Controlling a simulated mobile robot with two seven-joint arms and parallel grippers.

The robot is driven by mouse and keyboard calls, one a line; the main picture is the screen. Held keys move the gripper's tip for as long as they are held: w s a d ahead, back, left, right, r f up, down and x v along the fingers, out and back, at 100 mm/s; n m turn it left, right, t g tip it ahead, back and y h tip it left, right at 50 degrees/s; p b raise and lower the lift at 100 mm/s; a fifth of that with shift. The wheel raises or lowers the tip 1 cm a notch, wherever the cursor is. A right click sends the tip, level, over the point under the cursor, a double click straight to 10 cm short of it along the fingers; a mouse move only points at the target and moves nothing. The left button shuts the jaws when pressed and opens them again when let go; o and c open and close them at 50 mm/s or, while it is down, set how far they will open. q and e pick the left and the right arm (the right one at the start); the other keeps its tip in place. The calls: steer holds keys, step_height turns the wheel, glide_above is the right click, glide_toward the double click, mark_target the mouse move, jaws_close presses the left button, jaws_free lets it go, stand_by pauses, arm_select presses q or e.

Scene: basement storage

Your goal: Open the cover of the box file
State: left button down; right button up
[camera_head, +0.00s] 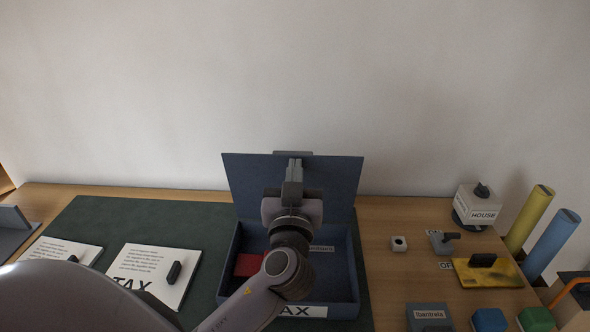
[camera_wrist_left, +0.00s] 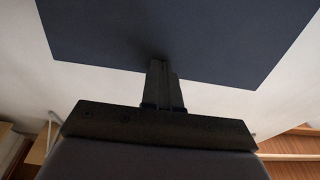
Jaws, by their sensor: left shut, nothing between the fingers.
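The dark blue box file (camera_head: 350,275) stands on the dark green mat, with a TAX label on its front. Its cover (camera_head: 340,180) is raised and stands up at the back, near the wall, so the inside shows. A red item (camera_head: 248,265) lies inside at the left. My left gripper (camera_head: 294,165) is shut and empty in front of the cover's middle, near its upper edge. In the left wrist view the shut fingers (camera_wrist_left: 163,70) point at the cover (camera_wrist_left: 180,35); whether they touch it I cannot tell. My arm hides part of the box. My right gripper is not in view.
To the right are a HOUSE cube (camera_head: 482,213), a switch (camera_head: 444,242), a yellow plate (camera_head: 490,272), colored blocks and upright rolls (camera_head: 530,217). A wall stands close behind.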

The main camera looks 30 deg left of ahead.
arm_select(q)
steer(key=shift+r, duration=0.1)
steer(key=w, duration=0.1)
steer(key=a, duration=0.1)
steer(key=w+g, duration=0.1)
steer(key=shift+w+a+r+h+p, duration=0.25)
steer(key=shift+w+h+p, duration=0.05)
steer(key=shift+w+a+r, duration=0.15)
steer(key=shift+w, duration=0.05)
stand_by(0.3)
